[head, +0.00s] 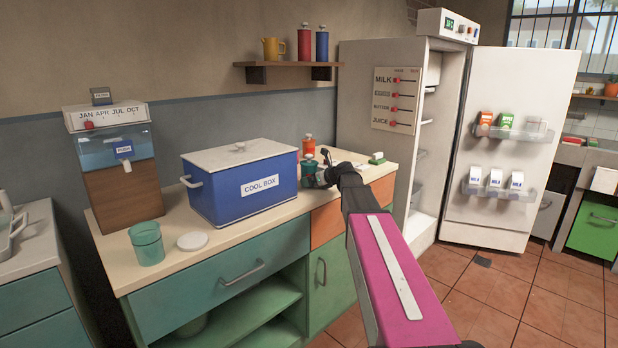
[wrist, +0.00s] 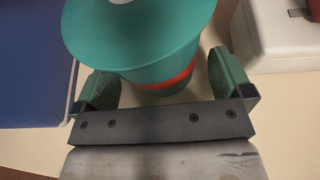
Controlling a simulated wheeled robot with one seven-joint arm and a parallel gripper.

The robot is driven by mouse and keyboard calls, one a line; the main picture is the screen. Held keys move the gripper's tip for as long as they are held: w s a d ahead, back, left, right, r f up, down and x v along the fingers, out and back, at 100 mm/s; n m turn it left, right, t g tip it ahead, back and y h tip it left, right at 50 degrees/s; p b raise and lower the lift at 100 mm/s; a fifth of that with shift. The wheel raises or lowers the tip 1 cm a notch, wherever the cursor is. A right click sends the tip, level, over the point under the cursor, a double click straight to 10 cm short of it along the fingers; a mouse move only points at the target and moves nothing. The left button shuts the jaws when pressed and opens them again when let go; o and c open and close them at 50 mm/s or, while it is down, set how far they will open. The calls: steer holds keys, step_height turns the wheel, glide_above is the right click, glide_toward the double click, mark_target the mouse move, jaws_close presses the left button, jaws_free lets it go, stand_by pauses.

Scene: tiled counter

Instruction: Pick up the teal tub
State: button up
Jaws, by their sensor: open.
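A teal, open-topped tub (head: 146,246) stands on the left part of the counter in the head view, in front of the drink dispenser. A round white lid (head: 192,241) lies beside it. My gripper (head: 320,178) is far from this tub, at the right end of the counter past the cool box. In the wrist view my gripper (wrist: 163,82) is open, its green-padded fingers on either side of a teal container (wrist: 140,35) with a flared top and red band. This container also shows in the head view (head: 308,171), partly hidden. I cannot tell whether the fingers touch it.
A blue cool box (head: 243,190) with a white lid fills the middle of the counter, between the tub and my gripper. An orange-topped container (head: 308,146) stands behind the teal one. The dispenser (head: 122,165) stands at the left. A fridge (head: 405,90) stands open at right.

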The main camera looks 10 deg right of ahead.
steer(key=shift+w+a+f, duration=0.2)
steer(key=shift+w+a, duration=0.05)
steer(key=shift+w, duration=0.05)
steer(key=c, duration=1.2)
steer(key=shift+o, duration=0.2)
steer(key=shift+r, duration=0.1)
